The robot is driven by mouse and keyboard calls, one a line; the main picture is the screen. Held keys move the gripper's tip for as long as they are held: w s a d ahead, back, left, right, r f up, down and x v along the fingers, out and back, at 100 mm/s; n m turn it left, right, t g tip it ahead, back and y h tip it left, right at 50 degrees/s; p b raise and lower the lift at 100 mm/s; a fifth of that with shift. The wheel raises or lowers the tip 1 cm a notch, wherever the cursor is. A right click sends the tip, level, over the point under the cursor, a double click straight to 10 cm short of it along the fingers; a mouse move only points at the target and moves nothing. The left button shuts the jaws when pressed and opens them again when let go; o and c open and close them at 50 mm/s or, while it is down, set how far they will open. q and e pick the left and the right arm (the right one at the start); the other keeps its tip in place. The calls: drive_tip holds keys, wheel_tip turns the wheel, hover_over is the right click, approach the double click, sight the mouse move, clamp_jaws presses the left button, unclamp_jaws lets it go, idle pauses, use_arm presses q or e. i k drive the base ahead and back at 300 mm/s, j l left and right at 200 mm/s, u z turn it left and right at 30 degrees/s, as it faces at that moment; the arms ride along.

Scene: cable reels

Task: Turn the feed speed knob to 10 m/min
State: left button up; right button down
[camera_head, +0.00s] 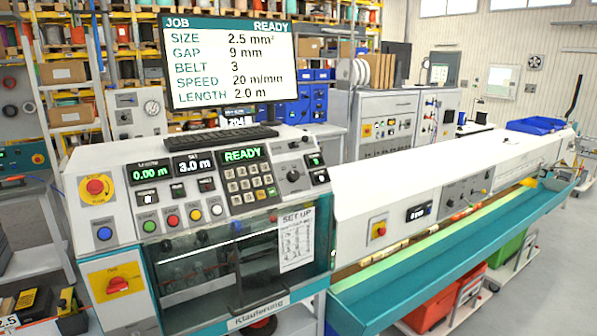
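A black rotary knob (293,175) sits on the right part of the machine's sloped control panel (218,205); its label and pointer are too small to read. Smaller dark knobs show on a grey plate (466,191) on the long white housing to the right. I cannot tell from lettering which is the feed speed knob. A small dark display (419,212) on the housing is hard to read. The monitor (229,62) shows READY, size 2.5 mm², gap 9 mm, belt 3, speed 20 m/min and length 2.0 m. Neither gripper is in view.
The panel carries a keypad (251,186), several coloured buttons, a red emergency stop (96,187) and displays reading 0.00 m and 3.0 m. A red-yellow switch (117,285) sits lower left. A keyboard (221,139) lies on top. A teal trough (450,257) runs along the front right.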

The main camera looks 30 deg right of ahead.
sight(292, 177)
drive_tip(key=i+j+z, duration=0.1)
drive_tip(key=z, duration=1.25)
drive_tip(key=i+j, duration=0.05)
